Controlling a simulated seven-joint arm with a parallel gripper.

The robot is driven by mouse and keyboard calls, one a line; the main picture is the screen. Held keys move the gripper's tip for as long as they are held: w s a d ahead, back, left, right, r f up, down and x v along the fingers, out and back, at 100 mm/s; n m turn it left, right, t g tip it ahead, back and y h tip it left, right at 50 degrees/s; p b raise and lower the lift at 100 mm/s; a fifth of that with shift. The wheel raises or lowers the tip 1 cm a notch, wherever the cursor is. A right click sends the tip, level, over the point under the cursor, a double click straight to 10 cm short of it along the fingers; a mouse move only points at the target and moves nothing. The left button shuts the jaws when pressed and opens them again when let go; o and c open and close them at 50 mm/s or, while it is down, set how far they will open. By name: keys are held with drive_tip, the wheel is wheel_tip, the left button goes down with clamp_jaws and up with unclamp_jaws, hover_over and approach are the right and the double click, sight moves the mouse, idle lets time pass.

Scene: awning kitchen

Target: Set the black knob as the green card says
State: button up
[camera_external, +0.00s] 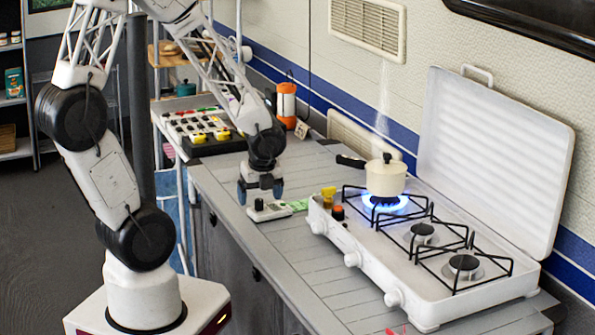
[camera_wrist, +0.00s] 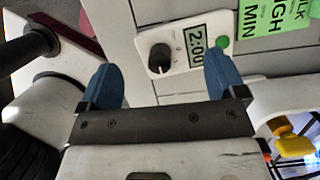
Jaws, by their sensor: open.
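A small white timer box (camera_wrist: 180,72) lies on the counter with a round black knob (camera_wrist: 160,58), a display reading 2:00 (camera_wrist: 195,45) and a green button (camera_wrist: 222,42). The knob's exact pointer direction is too small to read. The green card (camera_wrist: 262,30) lies beside the box; "LK", "IGH" and "MIN" show, the rest is cut off by the frame. In the external view the box (camera_external: 270,212) and card (camera_external: 299,205) sit left of the stove. My gripper (camera_external: 261,188) is open above the box; in the wrist view its blue fingertips (camera_wrist: 163,78) are either side of the knob, apart from it.
The white stove (camera_external: 350,238) stands to the right, with a cream pot (camera_external: 386,178) over a lit blue flame. A yellow knob (camera_wrist: 296,147) and stove edge are close to my gripper. An orange lantern (camera_external: 286,105) and a button panel (camera_external: 200,130) are further back.

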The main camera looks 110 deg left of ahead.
drive_tip(key=shift+v, duration=2.9)
drive_tip(key=shift+s+a, duration=0.1)
drive_tip(key=shift+s, duration=0.05)
drive_tip(key=shift+a+n, duration=0.1)
drive_tip(key=shift+n, duration=0.2)
drive_tip(key=n+h, duration=0.1)
drive_tip(key=n, duration=0.3)
drive_tip(key=a+n+h, duration=0.1)
drive_tip(key=n, duration=0.3)
drive_tip(key=n+h, duration=0.1)
drive_tip(key=n, duration=0.4)
drive_tip(key=shift+w+a+g, duration=0.3)
drive_tip(key=shift+w+a, duration=0.1)
drive_tip(key=shift+f, duration=0.1)
drive_tip(key=shift+x, duration=3.35)
